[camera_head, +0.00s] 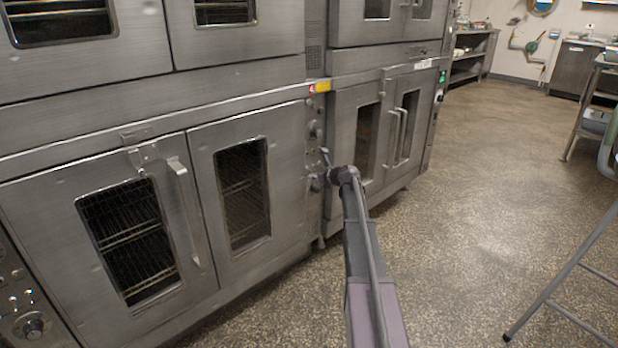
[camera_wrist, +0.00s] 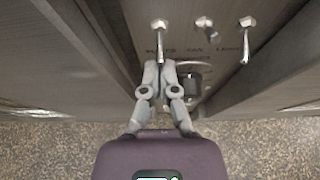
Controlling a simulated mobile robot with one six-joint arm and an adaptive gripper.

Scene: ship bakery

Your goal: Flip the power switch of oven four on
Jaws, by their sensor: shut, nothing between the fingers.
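The oven control panel (camera_head: 314,135) is a narrow steel strip between two oven fronts, with knobs and small switches. In the wrist view a row of three metal toggle switches stands on it: a left toggle (camera_wrist: 160,38), a middle toggle (camera_wrist: 206,27) and a right toggle (camera_wrist: 246,38). The left and right levers point down in the picture; the middle one looks shorter. The labels below are too blurred to read surely. My gripper (camera_wrist: 157,64) is shut and empty, its tips at the lower end of the left lever; contact cannot be told. In the head view my gripper (camera_head: 326,162) is at the panel.
A dark knob (camera_wrist: 193,84) sits just right of my fingers. Closed oven doors (camera_head: 240,190) flank the panel, with a protruding handle (camera_head: 186,205) on the left. A yellow-red label (camera_head: 319,87) is above the panel. Open floor (camera_head: 480,210) lies to the right, with a metal-legged stand (camera_head: 560,270).

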